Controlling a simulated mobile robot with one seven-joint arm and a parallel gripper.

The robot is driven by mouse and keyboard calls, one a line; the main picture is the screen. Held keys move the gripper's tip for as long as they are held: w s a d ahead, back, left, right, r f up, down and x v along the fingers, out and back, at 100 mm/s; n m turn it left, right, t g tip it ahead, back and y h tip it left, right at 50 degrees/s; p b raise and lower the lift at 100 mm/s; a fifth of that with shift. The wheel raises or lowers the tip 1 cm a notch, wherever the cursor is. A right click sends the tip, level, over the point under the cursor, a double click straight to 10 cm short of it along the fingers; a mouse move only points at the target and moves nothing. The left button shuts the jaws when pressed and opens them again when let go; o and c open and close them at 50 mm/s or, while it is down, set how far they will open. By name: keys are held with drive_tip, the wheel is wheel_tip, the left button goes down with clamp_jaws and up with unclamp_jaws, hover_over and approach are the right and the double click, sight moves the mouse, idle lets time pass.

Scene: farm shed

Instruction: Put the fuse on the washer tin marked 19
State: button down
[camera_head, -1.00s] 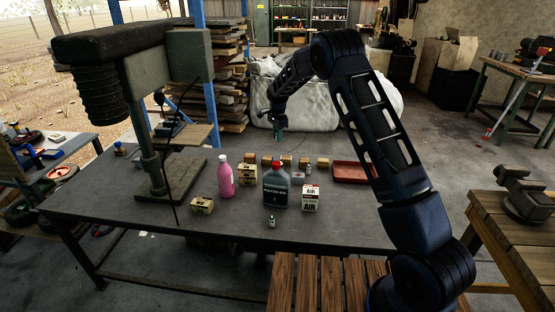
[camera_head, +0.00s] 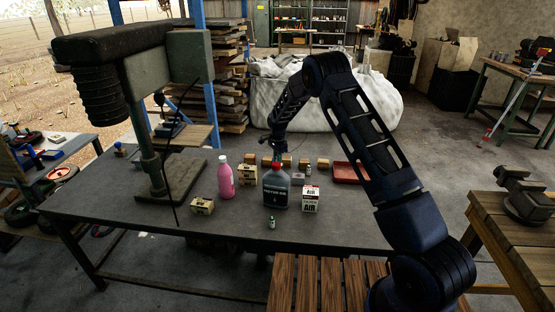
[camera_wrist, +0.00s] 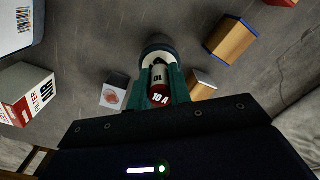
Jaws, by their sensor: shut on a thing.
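My gripper (camera_wrist: 158,82) is shut on the fuse (camera_wrist: 159,78), a small grey cylinder with a red band reading "10 A", held between teal fingers in the wrist view. A round dark thing with a pale rim (camera_wrist: 157,44) shows just past the fuse; I cannot tell whether it is the fuse's end or something beneath. In the head view my gripper (camera_head: 275,151) is low behind the motor oil bottle, its tips mostly hidden. Small tan blocks (camera_head: 304,162) stand in a row at the back of the table. No marking 19 is readable, so I cannot pick out the washer tin.
The motor oil bottle (camera_head: 276,190), air filter box (camera_head: 311,200), pink bottle (camera_head: 225,178) and a small vial (camera_head: 271,223) stand in front. A red tray (camera_head: 350,173) lies right. A drill press (camera_head: 150,130) stands left. The table's front right is clear.

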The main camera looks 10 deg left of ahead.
drive_tip(key=c, duration=1.3)
unclamp_jaws()
